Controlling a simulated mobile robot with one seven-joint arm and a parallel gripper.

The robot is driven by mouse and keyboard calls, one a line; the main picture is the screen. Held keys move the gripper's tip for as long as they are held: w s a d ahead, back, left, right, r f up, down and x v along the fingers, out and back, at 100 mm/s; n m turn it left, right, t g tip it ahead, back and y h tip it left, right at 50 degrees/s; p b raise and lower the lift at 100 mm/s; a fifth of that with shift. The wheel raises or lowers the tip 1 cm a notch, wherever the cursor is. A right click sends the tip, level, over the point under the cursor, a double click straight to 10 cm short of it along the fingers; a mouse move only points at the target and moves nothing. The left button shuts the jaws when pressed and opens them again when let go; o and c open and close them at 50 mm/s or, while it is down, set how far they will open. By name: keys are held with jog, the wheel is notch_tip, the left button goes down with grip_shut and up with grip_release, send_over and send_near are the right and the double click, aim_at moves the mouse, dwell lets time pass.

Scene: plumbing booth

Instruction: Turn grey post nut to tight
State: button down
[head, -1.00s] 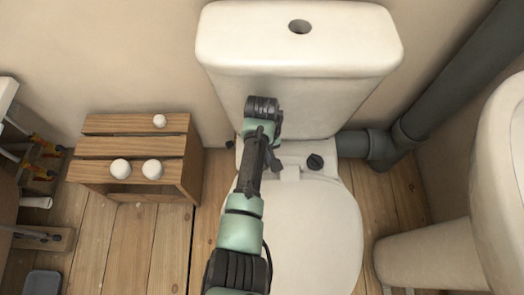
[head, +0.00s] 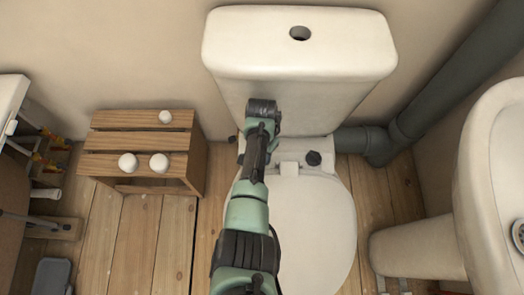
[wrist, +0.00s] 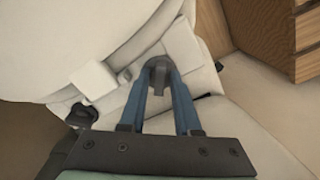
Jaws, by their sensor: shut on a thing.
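The grey post nut (wrist: 159,66) sits on the pale ledge behind the toilet seat, in the wrist view. My gripper (wrist: 159,82) has its two blue fingers around the nut, shut on it. The fingers hide the nut's sides, so its exact turn is hard to tell. In the head view my arm covers both the gripper and this nut. A second, darker nut (head: 313,158) stands on the right of the ledge; it also shows in the wrist view (wrist: 82,115).
The cistern (head: 300,55) rises just behind my arm, and the closed toilet lid (head: 315,225) lies in front. A wooden crate (head: 140,142) with white balls stands to the left. A basin (head: 490,180) and a grey pipe (head: 440,85) are on the right.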

jog(key=shift+m, duration=0.9)
jog(key=c, duration=0.6)
grip_release()
jog(key=shift+r, duration=0.1)
notch_tip(320, 180, up, 13)
jog(key=p, duration=0.6)
